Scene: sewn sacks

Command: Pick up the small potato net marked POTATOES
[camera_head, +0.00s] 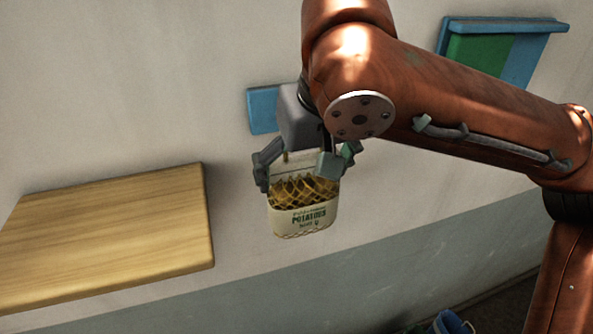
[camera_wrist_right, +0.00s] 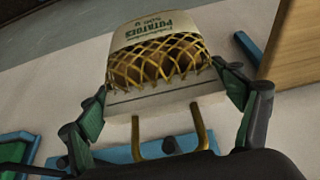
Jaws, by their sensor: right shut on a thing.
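The small potato net (camera_head: 302,215) has a cream label reading POTATOES and yellow mesh over brown potatoes. It hangs in the air below my right gripper (camera_head: 298,165), to the right of the wooden board. My right gripper is shut on the net's top, a finger on either side. In the right wrist view the net (camera_wrist_right: 158,60) sits between the two fingers of my right gripper (camera_wrist_right: 165,105), with its pale top band and two yellow handle strips toward the palm. My left gripper is in neither view.
A wooden shelf or tabletop (camera_head: 110,235) stands at the left, apart from the net. A blue panel (camera_head: 262,110) is on the wall behind the gripper. A blue and green board (camera_head: 500,55) is at the upper right. A blue object (camera_head: 452,322) lies low at the bottom edge.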

